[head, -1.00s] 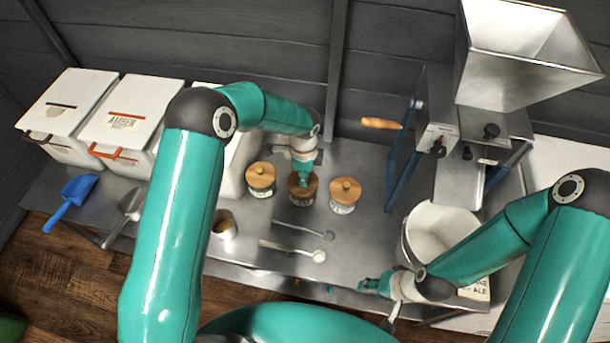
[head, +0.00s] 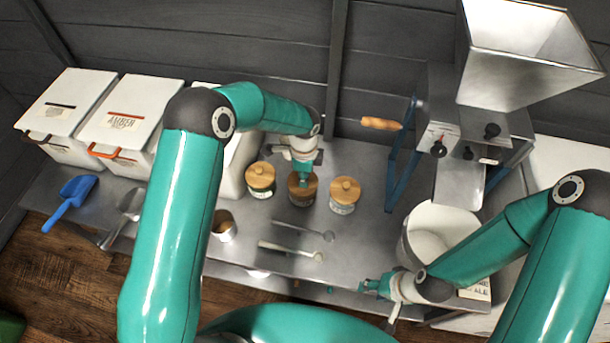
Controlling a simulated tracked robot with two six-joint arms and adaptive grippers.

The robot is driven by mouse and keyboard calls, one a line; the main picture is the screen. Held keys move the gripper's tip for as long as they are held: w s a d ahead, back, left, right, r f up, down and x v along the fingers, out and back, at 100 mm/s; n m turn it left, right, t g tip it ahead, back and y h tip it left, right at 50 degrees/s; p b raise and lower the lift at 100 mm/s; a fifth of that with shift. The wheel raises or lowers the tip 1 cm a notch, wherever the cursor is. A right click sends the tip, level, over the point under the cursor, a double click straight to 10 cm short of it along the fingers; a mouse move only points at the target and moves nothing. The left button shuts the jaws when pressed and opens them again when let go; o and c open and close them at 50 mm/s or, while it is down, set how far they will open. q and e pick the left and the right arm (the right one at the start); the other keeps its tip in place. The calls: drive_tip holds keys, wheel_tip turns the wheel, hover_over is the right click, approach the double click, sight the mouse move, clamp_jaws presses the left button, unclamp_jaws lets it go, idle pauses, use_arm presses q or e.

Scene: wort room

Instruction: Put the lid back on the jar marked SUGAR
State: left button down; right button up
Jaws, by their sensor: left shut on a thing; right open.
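Three jars with wooden lids stand in a row on the steel table. The left jar (head: 260,190) and the right jar (head: 343,205) each have a knobbed lid on. My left gripper (head: 302,180) points down at the middle and is shut on a wooden lid (head: 302,194), which is at the middle jar's place. The body under this lid is mostly hidden, so I cannot tell whether the lid rests on it. No SUGAR lettering is readable. My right gripper (head: 374,287) is open and empty near the table's front edge, by the white bucket.
White bins (head: 126,122) stand at the left, with a blue scoop (head: 70,200) and a metal scoop (head: 125,215) before them. A white bucket (head: 436,225) stands under the mill (head: 470,140) at right.

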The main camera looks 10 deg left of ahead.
use_arm(q)
drive_tip(key=shift+f+b, duration=0.2)
drive_tip(key=shift+b, duration=0.25)
idle(1.0)
drive_tip(key=shift+c, duration=2.3)
unclamp_jaws()
drive_tip(key=shift+r, duration=0.1)
drive_tip(key=shift+r+p, duration=2.05)
drive_tip(key=shift+r, duration=1.4)
clamp_jaws()
